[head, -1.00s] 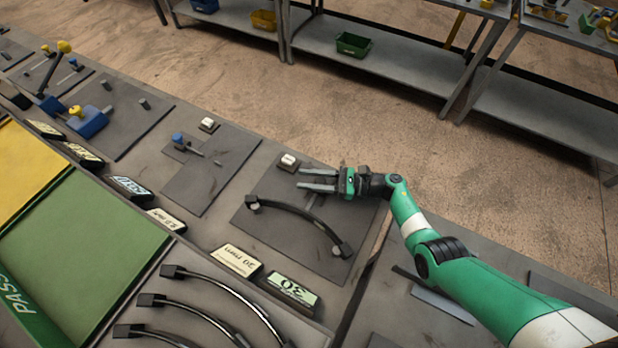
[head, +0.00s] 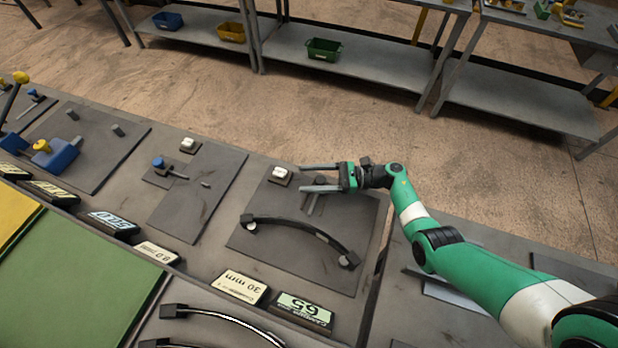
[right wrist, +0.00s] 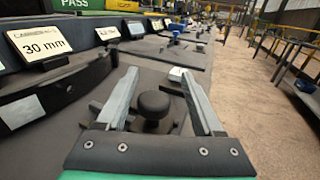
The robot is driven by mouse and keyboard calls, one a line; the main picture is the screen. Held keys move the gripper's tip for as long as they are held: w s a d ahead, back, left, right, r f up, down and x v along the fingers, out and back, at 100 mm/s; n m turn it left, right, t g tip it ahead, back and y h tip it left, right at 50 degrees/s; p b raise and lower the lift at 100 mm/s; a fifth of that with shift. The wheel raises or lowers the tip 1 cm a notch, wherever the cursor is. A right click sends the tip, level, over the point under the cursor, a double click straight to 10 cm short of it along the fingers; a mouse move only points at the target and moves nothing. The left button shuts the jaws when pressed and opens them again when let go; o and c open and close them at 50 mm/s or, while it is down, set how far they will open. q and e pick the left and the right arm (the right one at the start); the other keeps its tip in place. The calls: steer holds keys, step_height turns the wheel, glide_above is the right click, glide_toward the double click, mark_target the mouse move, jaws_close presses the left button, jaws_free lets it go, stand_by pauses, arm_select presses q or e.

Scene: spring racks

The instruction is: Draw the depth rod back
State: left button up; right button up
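My right gripper (head: 302,178) is open and empty over the far right part of a dark plate. In the right wrist view its two grey fingers (right wrist: 155,72) stand either side of a round black knob (right wrist: 154,104) on a dark base, apart from it. I cannot tell for sure whether this knob belongs to the depth rod. In the head view the knob is largely hidden by the gripper, with a dark bar (head: 313,201) showing below. A curved black strip (head: 300,229) lies on the same plate. My left gripper is out of view.
A white button (head: 280,174) sits at the plate's far left corner. A card reading 30 mm (head: 240,287) stands on the near side. Another plate with a blue knob (head: 158,162) lies to the left. Beyond the bench is open floor.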

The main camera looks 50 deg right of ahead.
steer(key=shift+a, duration=0.1)
steer(key=b+v, duration=0.1)
steer(key=v, duration=1)
steer(key=shift+s, duration=0.25)
steer(key=shift+r, duration=0.1)
